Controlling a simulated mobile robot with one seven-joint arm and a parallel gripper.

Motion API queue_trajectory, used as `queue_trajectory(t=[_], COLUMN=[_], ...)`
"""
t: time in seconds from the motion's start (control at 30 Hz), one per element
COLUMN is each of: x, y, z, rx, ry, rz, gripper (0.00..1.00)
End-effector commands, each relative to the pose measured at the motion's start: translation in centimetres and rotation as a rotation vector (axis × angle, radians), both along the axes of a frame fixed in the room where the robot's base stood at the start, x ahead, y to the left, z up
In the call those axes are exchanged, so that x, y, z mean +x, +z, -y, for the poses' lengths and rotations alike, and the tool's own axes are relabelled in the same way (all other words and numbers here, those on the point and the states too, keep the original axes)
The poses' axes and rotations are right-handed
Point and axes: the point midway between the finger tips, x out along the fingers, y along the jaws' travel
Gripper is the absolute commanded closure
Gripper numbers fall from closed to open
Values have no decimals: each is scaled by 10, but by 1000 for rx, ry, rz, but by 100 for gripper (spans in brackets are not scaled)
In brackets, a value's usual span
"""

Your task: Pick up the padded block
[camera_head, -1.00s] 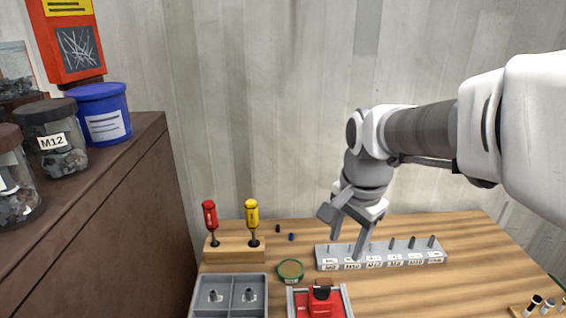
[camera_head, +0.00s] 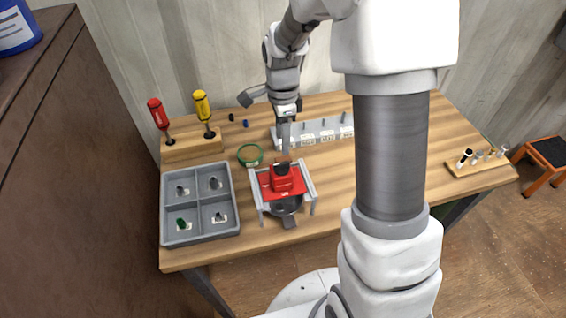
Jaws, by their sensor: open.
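A red block with a black top (camera_head: 283,182) sits in a small grey frame on the wooden table; I take it to be the padded block, but padding is too small to make out. A dark round part with a short handle (camera_head: 286,207) shows just below it at the frame's front. My gripper (camera_head: 266,124) is open and empty, above and behind the red block, with one finger pointing down close to its far side. I cannot tell how high the fingertips are above the table.
A grey four-compartment tray (camera_head: 233,203) stands left of the frame. A green-rimmed round dish (camera_head: 250,155) is just behind it. A labelled peg rack (camera_head: 318,132) and a screwdriver stand (camera_head: 193,147) lie at the back. My arm covers the table's right middle.

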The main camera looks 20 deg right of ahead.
Motion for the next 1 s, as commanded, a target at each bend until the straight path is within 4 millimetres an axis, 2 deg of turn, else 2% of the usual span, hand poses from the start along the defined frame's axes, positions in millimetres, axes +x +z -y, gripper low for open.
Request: queue_trajectory(t=[0.1,0.37,0.63,0.77,0.97,1.0], x=[-1,-1,-4,-4,-3,-3], y=[-21,-39,-78,-85,-86,-86], z=[0,0,2,2,2,2], rx=[1,0,0,1,0,0], ry=[0,1,2,1,1,1], rz=[-3,-1,-2,0,1,1], gripper=[45,45,45,45,45,49])
